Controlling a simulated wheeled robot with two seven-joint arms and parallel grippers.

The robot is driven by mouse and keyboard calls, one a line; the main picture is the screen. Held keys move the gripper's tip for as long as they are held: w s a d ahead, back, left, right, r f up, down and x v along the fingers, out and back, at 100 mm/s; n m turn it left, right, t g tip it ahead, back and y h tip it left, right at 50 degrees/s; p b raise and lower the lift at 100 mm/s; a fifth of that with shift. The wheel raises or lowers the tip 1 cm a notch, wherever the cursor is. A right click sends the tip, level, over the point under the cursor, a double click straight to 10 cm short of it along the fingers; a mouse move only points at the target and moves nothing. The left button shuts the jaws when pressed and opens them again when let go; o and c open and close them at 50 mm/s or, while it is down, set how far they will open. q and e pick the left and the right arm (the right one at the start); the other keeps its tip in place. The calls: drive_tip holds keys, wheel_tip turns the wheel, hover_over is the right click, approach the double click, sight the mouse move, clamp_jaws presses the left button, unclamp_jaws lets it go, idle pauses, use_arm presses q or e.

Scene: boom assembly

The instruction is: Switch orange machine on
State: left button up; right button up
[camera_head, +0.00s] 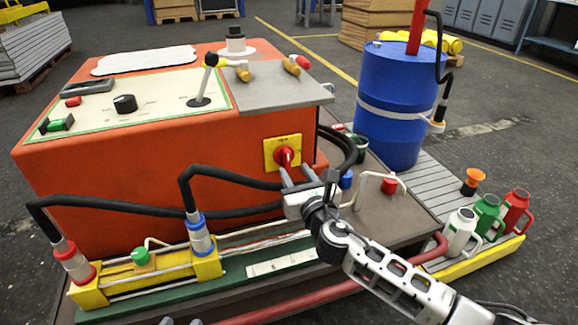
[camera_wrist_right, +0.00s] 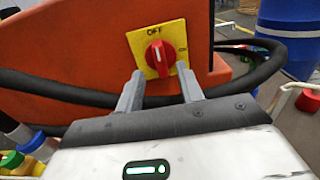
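The orange machine (camera_head: 110,170) fills the left and middle of the head view. A red rotary switch (camera_head: 286,156) on a yellow plate (camera_head: 270,146) is on its front face near the right corner. In the right wrist view, the red switch (camera_wrist_right: 160,56) has its handle upright, toward the OFF label. My right gripper (camera_head: 297,173) is open and empty, its fingers (camera_wrist_right: 160,90) apart just below and in front of the switch, apparently not touching it. Only small grey tips, seemingly of my left gripper (camera_head: 181,322), show at the bottom edge.
Black hoses (camera_head: 235,177) run close to the switch and my right gripper. A blue barrel (camera_head: 393,100) stands at the right. White, green and red jugs (camera_head: 488,215) stand on the right platform. A yellow cylinder unit (camera_head: 150,270) lies in front of the machine.

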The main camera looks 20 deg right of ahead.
sight(288, 161)
drive_tip(key=w+b, duration=0.1)
drive_tip(key=w, duration=0.4)
drive_tip(key=shift+w+a, duration=0.1)
drive_tip(key=shift+w, duration=0.05)
clamp_jaws()
